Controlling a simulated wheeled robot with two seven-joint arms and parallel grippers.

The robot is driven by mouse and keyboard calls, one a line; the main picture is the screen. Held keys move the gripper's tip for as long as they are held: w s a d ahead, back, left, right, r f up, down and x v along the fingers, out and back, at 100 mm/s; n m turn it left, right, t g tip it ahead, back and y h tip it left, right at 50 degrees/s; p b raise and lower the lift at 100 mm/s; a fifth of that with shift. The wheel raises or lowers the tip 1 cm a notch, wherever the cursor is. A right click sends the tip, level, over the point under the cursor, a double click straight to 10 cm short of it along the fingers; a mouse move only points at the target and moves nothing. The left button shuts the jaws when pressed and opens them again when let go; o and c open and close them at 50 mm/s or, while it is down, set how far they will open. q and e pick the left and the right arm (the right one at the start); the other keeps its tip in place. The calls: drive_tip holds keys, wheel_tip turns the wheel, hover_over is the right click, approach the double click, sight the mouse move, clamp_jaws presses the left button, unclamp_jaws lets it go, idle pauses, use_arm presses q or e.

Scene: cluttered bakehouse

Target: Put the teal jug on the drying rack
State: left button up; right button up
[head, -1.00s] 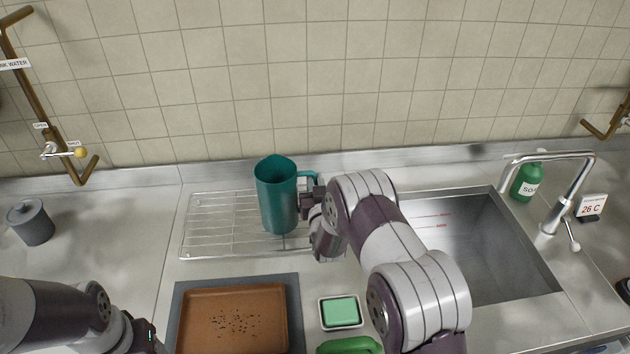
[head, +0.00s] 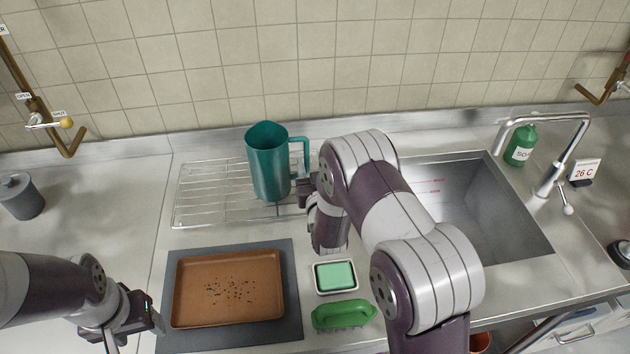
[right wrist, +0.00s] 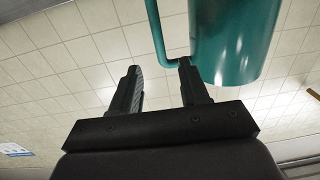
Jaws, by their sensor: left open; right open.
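The teal jug (head: 268,165) stands upright on the wire drying rack (head: 205,208), toward the rack's right part, with its handle facing right. My right gripper (head: 303,190) is just to the right of the jug, near its handle, and partly hidden by my own arm. In the right wrist view the gripper (right wrist: 160,75) is open with nothing between its fingers. The jug (right wrist: 235,40) and the lower end of its handle show just beyond the fingertips. My left gripper (head: 150,325) is low at the left, beside the brown tray, open and empty.
A brown tray (head: 230,312) with dark crumbs lies on a grey mat (head: 288,330). A green sponge in a dish (head: 335,277) and a green brush (head: 343,315) lie beside it. The sink (head: 480,225), tap (head: 560,150) and soap bottle (head: 520,146) are at right. A grey canister (head: 22,197) stands left.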

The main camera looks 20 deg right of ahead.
drive_tip(key=s+a+n+g+y, duration=0.2)
drive_tip(key=s+g, duration=1.4)
drive_tip(key=s, duration=1.2)
drive_tip(key=shift+s+a+r+y+b, duration=0.15)
drive_tip(key=shift+a+r+y+b, duration=0.2)
drive_tip(key=shift+a+y, duration=0.4)
drive_tip(key=shift+a+g, duration=0.15)
drive_tip(key=shift+g, duration=0.15)
